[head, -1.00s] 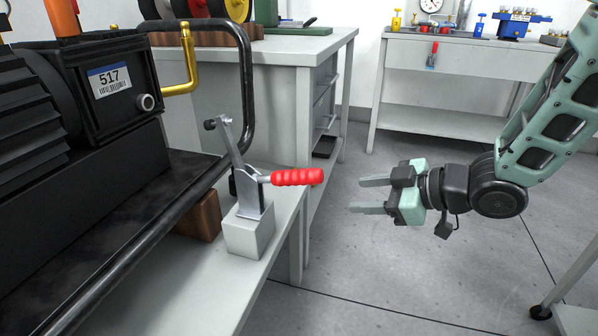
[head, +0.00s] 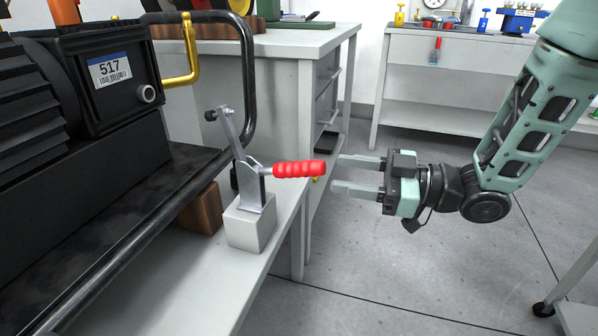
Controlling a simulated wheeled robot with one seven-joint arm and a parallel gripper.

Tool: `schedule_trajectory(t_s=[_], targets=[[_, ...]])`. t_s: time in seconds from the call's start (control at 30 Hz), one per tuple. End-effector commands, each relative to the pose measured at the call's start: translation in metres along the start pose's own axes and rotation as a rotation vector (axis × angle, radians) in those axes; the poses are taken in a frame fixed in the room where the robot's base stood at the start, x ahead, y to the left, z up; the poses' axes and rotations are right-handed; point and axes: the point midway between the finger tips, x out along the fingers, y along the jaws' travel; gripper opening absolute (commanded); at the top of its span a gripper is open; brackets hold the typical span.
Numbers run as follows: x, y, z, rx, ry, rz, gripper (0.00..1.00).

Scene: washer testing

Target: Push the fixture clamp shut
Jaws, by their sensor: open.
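The fixture clamp (head: 246,175) stands on a pale block (head: 250,225) at the bench edge. Its metal arm is raised, tilting up and left to a black tip. Its red handle (head: 300,169) sticks out to the right, about level. My gripper (head: 352,174) is open and empty, to the right of the red handle. Its two fingers point left toward the handle. In the picture a small gap separates the fingertips from the handle's end, and I see no contact.
A black machine with a 517 label (head: 109,71) and a dark pipe frame fill the left, beside the clamp. A white cabinet (head: 270,55) stands behind. The floor (head: 400,270) under my gripper is clear.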

Motion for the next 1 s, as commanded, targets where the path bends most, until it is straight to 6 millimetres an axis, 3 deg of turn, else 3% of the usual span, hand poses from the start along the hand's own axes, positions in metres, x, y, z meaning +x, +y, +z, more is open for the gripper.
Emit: schedule_trajectory(t_s=[0.2, 0.4, 0.6, 0.87, 0.9, 1.0], targets=[[0.047, -0.002, 0.002, -0.001, 0.002, -0.004, 0.49], [0.077, -0.001, 0.002, -0.001, 0.001, -0.002, 0.49], [0.090, 0.000, 0.000, 0.000, 0.000, 0.000, 0.49], [0.091, 0.000, 0.000, 0.001, 0.000, 0.000, 0.49], [0.091, 0.000, 0.000, 0.001, 0.000, 0.000, 0.46], [0.090, 0.000, 0.000, 0.001, 0.000, 0.001, 0.18]])
